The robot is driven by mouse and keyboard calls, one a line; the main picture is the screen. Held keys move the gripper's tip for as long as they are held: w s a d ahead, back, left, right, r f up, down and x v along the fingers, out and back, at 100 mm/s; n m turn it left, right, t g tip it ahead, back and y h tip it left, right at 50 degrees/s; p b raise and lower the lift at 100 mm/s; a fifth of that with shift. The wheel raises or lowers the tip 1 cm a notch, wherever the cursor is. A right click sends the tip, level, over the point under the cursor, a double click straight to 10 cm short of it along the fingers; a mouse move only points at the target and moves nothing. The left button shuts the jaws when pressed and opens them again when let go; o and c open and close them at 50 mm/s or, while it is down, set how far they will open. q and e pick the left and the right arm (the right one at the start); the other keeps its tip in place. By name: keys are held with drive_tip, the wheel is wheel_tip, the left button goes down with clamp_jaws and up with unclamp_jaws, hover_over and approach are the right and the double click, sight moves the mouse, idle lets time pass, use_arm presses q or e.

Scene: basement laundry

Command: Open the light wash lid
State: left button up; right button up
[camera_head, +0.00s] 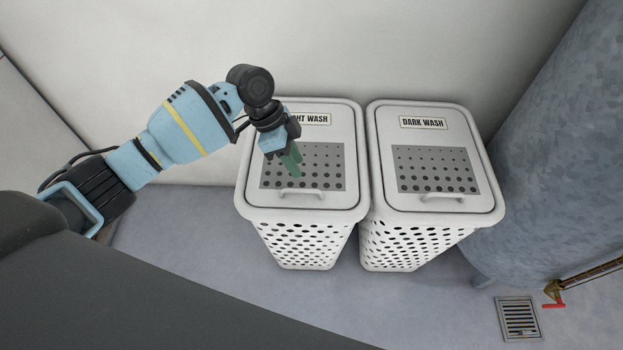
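The light wash hamper (304,237) is a white perforated basket standing on the floor in the middle of the head view. Its lid (328,146) is shut, with a grey dotted panel, a partly hidden "LIGHT WASH" label (316,119) and a white handle (302,194) at the front edge. My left gripper (292,163) is over the lid's left part, behind the handle and apart from it. Its green fingers point down towards the lid. They overlap in the picture, so their opening is unclear. I see nothing held between them. My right gripper is not in view.
A matching hamper with a "DARK WASH" lid (423,146), also shut, stands close on the right. A large blue-grey tank (560,150) is at the right. A floor drain (519,318) and a red-handled valve (554,304) are at the lower right. A white wall is behind.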

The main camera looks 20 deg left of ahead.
sight(311, 190)
use_arm(q)
drive_tip(key=shift+b+x, duration=0.45)
drive_tip(key=shift+x, duration=3.45)
clamp_jaws()
